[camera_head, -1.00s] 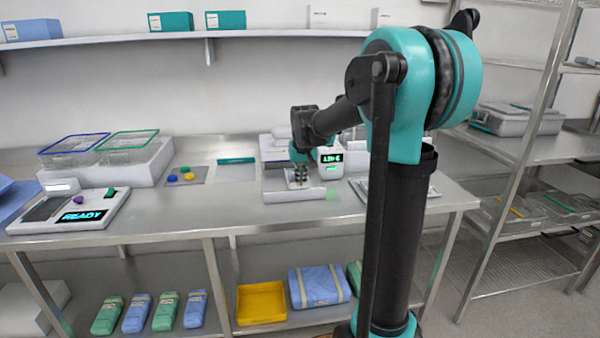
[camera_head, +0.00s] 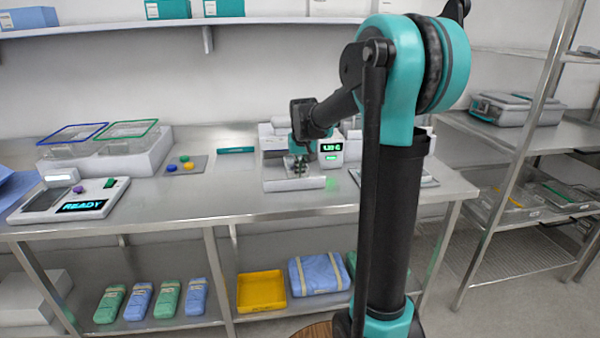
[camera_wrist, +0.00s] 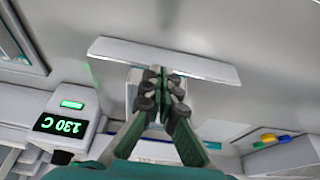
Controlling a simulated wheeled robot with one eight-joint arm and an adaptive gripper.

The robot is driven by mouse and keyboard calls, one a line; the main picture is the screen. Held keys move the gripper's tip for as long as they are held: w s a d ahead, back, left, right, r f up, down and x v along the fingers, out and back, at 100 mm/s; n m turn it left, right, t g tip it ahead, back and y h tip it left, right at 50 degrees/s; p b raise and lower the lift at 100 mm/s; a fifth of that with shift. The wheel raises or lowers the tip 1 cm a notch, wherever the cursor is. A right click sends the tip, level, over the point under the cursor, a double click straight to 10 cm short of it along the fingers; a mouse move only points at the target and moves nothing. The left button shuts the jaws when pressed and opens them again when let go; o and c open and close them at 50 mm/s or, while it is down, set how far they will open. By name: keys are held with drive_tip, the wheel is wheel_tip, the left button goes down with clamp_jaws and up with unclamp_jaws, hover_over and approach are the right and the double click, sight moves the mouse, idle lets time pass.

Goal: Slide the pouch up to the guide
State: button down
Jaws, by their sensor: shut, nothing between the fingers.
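My gripper (camera_head: 298,168) is shut and points down just behind a long pale bar, which looks like the guide (camera_head: 294,184). In the wrist view, my gripper (camera_wrist: 164,76) has its fingertips together, close to the guide (camera_wrist: 205,66). A pale flat piece with a teal edge, apparently the pouch (camera_wrist: 133,92), shows partly beneath and beside the fingers. My fingers hide much of it. Its end lies close to the guide; I cannot tell whether they touch. The sealer's display box (camera_head: 331,151) stands just right of my gripper and reads about 130 C.
A READY console (camera_head: 95,195) and mesh baskets (camera_head: 125,145) on a white block are at the left of the steel bench (camera_head: 225,200). Coloured buttons (camera_head: 184,165) sit on a small plate between. The bench front left of the guide is clear.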

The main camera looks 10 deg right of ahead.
drive_tip(key=shift+w, duration=2.25)
drive_tip(key=shift+s+r, duration=0.8)
drive_tip(key=shift+r, duration=0.2)
drive_tip(key=shift+s+r, duration=0.75)
drive_tip(key=shift+r, duration=0.25)
